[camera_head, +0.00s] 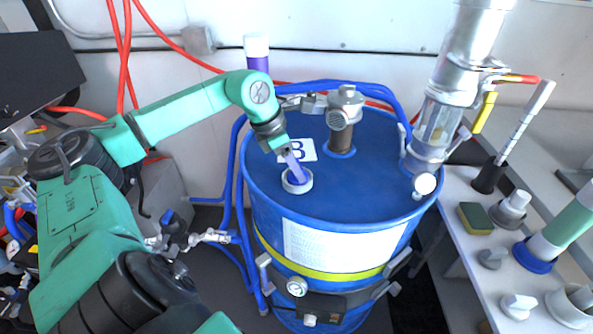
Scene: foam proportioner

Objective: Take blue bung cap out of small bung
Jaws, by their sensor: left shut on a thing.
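The blue drum (350,195) stands upright in the middle of the head view. The small bung (297,185) is a pale ring on the drum's top, near its front left. My left gripper (295,170) reaches down into this ring from above. Its jaws are shut on the blue bung cap, which is mostly hidden by the fingers and the ring. I cannot tell whether the cap is clear of the bung. My right gripper is not in view.
A metal pump fitting (342,120) stands on the drum behind the bung. A clear proportioner tube (440,115) rises at the drum's right. Blue hoses (229,190) run round the drum. A side table (465,255) at right holds a sponge (475,218) and several fittings.

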